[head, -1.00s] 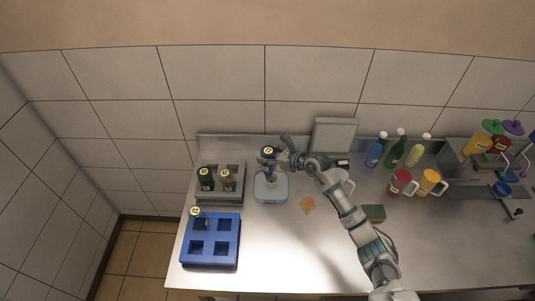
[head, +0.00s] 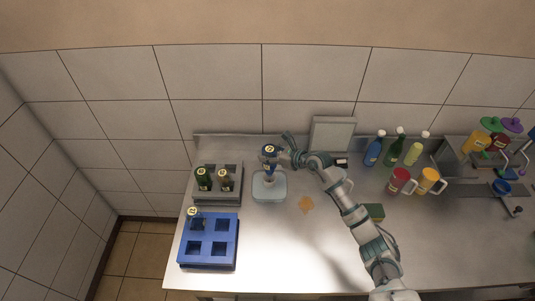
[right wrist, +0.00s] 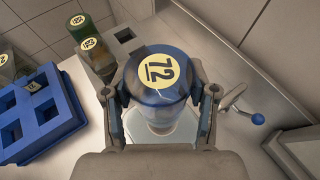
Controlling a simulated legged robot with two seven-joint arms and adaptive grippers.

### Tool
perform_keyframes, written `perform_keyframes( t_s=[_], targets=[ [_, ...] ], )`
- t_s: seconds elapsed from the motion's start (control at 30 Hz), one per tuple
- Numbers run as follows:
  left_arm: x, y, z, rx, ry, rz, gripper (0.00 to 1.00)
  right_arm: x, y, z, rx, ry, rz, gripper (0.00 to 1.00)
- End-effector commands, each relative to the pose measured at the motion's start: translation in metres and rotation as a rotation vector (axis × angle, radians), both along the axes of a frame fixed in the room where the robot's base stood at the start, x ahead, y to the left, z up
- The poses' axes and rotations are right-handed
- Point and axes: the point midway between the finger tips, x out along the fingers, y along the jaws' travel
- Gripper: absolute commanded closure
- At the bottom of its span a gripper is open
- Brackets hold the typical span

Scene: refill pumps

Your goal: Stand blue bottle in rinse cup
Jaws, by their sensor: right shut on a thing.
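The blue bottle (head: 270,165) has a blue cap with a round yellow label, which reads 72 in the right wrist view (right wrist: 162,75). My right gripper (head: 283,158) is shut on it; in the right wrist view its fingers (right wrist: 160,105) grip both sides of the bottle. The pale blue, squarish rinse cup (head: 269,194) stands on the counter directly below the bottle in the head view. The cup also shows below the bottle in the right wrist view (right wrist: 183,132). Whether the bottle's base touches the cup is hidden. My left gripper is out of view.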

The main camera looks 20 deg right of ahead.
Motion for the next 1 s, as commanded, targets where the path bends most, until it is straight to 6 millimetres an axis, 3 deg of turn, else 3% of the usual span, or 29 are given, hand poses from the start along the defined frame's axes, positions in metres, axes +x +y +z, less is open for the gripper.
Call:
perform_keyframes(
  t_s=[0.7, 1.0],
  targets=[
    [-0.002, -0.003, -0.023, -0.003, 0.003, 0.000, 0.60, 0.000, -0.001, -0.030, 0.000, 0.000, -0.001, 0.83],
    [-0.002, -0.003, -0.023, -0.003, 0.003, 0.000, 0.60, 0.000, -0.002, -0.030, 0.000, -0.002, -0.001, 0.83]
  ],
)
